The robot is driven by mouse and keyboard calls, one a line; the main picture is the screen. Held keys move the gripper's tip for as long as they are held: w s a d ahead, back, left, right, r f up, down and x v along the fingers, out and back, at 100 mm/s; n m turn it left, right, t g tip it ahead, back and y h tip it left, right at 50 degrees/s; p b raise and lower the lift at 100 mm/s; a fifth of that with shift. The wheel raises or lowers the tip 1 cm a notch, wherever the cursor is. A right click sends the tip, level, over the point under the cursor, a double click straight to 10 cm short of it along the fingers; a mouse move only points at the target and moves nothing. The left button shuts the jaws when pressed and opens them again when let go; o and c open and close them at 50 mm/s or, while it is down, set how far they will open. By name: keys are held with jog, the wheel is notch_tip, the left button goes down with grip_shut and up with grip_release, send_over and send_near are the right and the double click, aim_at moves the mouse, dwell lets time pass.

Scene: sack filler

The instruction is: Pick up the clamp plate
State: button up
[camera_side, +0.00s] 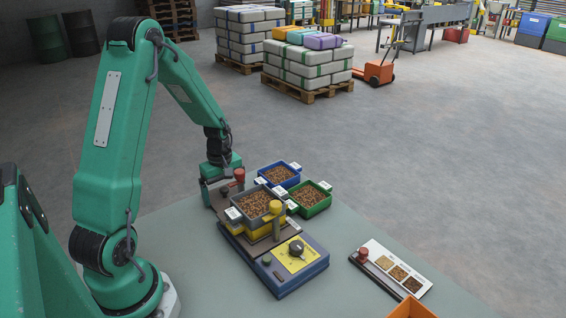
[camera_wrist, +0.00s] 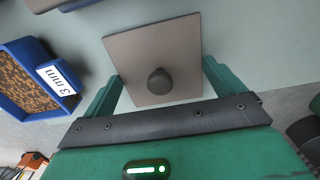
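The clamp plate (camera_wrist: 135,55), as I take it, is a flat brown-grey square plate with a dark round knob (camera_wrist: 159,81), seen in the wrist view. My gripper (camera_wrist: 160,70) is open, with its green fingers apart on the left and right of the plate. The knob lies between the fingers, and I see no grip on it. In the side view my gripper (camera_side: 220,180) is low over the table's far left part, beside a red knob (camera_side: 239,175). The plate is mostly hidden there by my gripper.
Blue (camera_side: 278,174), green (camera_side: 312,199) and grey (camera_side: 255,203) bins of brown pellets stand close to the right. A blue-based machine (camera_side: 285,275) with a yellow panel is in front. A sample board (camera_side: 397,270) and orange bin (camera_side: 411,309) lie further right.

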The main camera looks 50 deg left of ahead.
jog(key=c, duration=0.3)
jog(key=shift+r, duration=0.15)
jog(key=shift+r, duration=4.9)
notch_tip(320, 180, up, 15)
send_over(224, 189)
jog(key=d, duration=1.8)
notch_tip(224, 189, down, 6)
jog(key=shift+r, duration=0.25)
